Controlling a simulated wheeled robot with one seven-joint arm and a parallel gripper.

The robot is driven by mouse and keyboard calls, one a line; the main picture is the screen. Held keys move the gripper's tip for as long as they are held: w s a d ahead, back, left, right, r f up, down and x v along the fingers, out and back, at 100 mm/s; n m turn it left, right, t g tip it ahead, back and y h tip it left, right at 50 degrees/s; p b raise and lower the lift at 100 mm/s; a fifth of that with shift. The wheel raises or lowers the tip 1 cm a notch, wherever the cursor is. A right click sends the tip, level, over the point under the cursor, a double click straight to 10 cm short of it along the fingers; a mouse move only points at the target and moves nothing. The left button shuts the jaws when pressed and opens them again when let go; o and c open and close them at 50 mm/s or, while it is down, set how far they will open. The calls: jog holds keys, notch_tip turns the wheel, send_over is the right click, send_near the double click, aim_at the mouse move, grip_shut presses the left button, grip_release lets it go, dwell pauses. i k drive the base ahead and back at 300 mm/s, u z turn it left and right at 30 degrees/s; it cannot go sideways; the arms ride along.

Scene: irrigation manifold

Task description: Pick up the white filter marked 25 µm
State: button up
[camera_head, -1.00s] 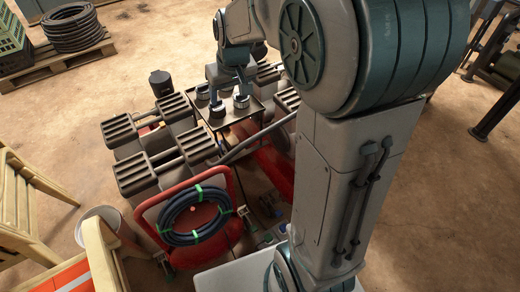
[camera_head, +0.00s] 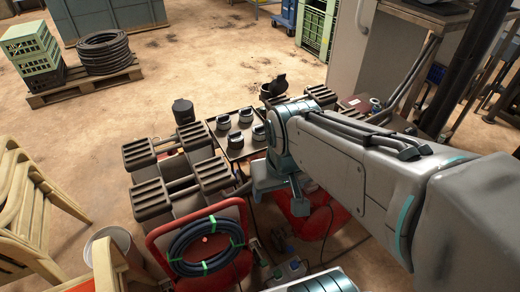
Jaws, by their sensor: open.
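A dark tray (camera_head: 236,154) near the middle holds several small pieces, dark with pale parts. They include a back-left piece (camera_head: 223,122), a back-right piece (camera_head: 246,115), a front-left piece (camera_head: 235,140) and a front-right piece (camera_head: 259,132). These may be the filters. Their markings are too small to read, so I cannot tell which is 25 µm. My gripper (camera_head: 281,194) is open, in front of the tray and to its right, apart from the pieces. Part of it is hidden by my arm, and I see nothing held in it.
Grey ridged blocks (camera_head: 152,198) stand left of the tray. A black lidded pot (camera_head: 183,111) stands behind left. Wooden chairs (camera_head: 30,205) and a bucket (camera_head: 112,243) are at left. Open floor (camera_head: 200,70) lies beyond.

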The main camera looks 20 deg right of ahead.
aim_at(258, 134)
jog(key=k, duration=1)
jog(key=z, duration=1.85)
jog(key=i, duration=1.1)
jog(key=u, duration=2.25)
jog(key=i, duration=0.5)
